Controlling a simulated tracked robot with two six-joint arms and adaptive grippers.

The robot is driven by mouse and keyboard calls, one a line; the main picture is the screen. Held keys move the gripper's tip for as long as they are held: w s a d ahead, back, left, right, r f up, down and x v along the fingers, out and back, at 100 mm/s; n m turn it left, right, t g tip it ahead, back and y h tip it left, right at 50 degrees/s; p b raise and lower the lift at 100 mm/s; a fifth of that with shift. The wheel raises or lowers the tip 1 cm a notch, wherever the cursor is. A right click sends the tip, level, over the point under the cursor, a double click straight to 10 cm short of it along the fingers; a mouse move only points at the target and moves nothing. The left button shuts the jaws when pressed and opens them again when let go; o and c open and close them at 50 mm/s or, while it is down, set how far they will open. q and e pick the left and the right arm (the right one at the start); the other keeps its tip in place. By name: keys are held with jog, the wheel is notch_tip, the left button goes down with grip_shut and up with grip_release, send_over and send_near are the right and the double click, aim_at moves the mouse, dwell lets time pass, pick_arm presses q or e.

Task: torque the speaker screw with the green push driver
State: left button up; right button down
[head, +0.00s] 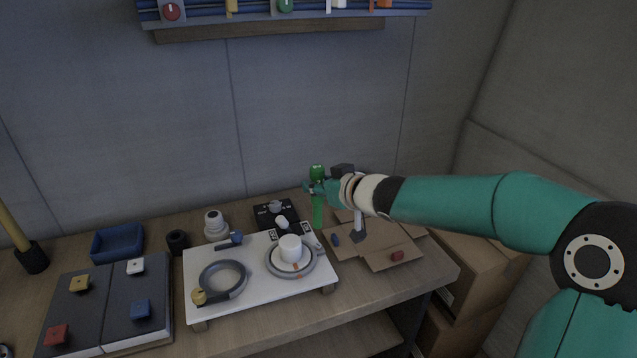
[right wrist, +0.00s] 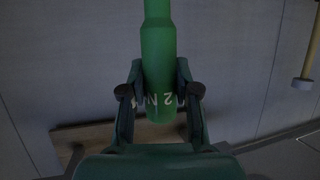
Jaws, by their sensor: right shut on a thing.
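The green push driver (head: 317,213) is upright in my right gripper (head: 316,188), above the table near the right end of the white board. My right gripper is shut around the driver's body. In the right wrist view the driver (right wrist: 158,55) stands between the two fingers (right wrist: 160,92), with pale lettering including "2 N" on it. On the white board (head: 262,315), a grey ring (head: 273,269) surrounds a white round piece with a white cylinder (head: 290,247); this may be the speaker. I cannot make out its screw. My left gripper is not in view.
Dark panels (head: 105,303) and a blue tray (head: 117,242) are at left. A tool rack hangs above.

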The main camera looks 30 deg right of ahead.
aim_at(320, 211)
jog(key=shift+f+b, duration=2.95)
jog(key=shift+f, duration=0.25)
jog(key=shift+s, duration=0.1)
jog(key=shift+f, duration=0.3)
jog(key=shift+s+f, duration=0.1)
jog(key=shift+f, duration=0.1)
jog(key=shift+s, duration=0.1)
dwell(0.6)
jog(key=shift+r+p, duration=0.15)
jog(key=shift+p, duration=0.3)
dwell(1.0)
dwell(0.4)
